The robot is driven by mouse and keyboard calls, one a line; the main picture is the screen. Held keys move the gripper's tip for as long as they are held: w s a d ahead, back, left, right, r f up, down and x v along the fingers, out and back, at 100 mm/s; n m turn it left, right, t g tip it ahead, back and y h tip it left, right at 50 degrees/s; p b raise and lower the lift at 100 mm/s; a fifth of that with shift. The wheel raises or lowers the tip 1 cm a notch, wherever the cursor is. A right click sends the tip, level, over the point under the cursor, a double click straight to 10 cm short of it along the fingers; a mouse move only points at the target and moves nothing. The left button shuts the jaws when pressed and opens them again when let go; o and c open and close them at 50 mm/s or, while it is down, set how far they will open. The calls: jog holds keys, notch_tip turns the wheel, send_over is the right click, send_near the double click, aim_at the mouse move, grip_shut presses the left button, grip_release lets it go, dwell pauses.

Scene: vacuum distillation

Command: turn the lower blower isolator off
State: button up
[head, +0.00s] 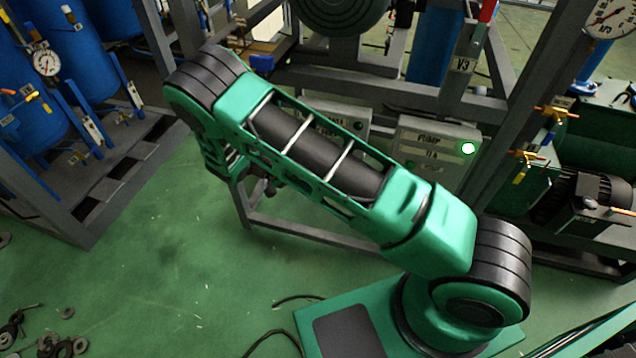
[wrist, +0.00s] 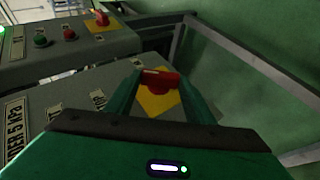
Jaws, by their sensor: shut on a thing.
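In the wrist view a red rotary knob (wrist: 166,80) sits on a yellow plate (wrist: 158,103) on the face of a grey control box (wrist: 75,103). Its label is partly readable, ending in "ER 5 kPa". The two green fingers of my gripper (wrist: 160,84) stand on either side of the knob and are shut on it. The knob's bar lies roughly crosswise in the picture, with a pale mark at its left part. In the head view my arm hides the gripper and this knob.
A second grey box (wrist: 60,58) lies beyond, with a green button (wrist: 40,41), a red button (wrist: 70,34) and another red knob (wrist: 101,18). Grey frame bars (wrist: 230,50) run close on the right. In the head view a pump box (head: 432,150) stands right of my arm.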

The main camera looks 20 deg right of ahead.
jog(key=shift+w+a+f+n+g+h, duration=0.15)
jog(key=shift+f+n+g+h, duration=0.25)
jog(key=shift+h, duration=0.7)
jog(key=shift+w+a+f+n+g+h, duration=0.15)
jog(key=shift+f+n+g+h, duration=0.2)
jog(key=shift+h, duration=0.75)
jog(key=shift+a+f+n+g+h, duration=0.15)
jog(key=shift+f+n+g+h, duration=0.25)
jog(key=shift+h, duration=1)
jog(key=o, duration=1.1)
jog(key=shift+c, duration=0.2)
jog(key=shift+d+r, duration=0.1)
jog(key=shift+g, duration=0.25)
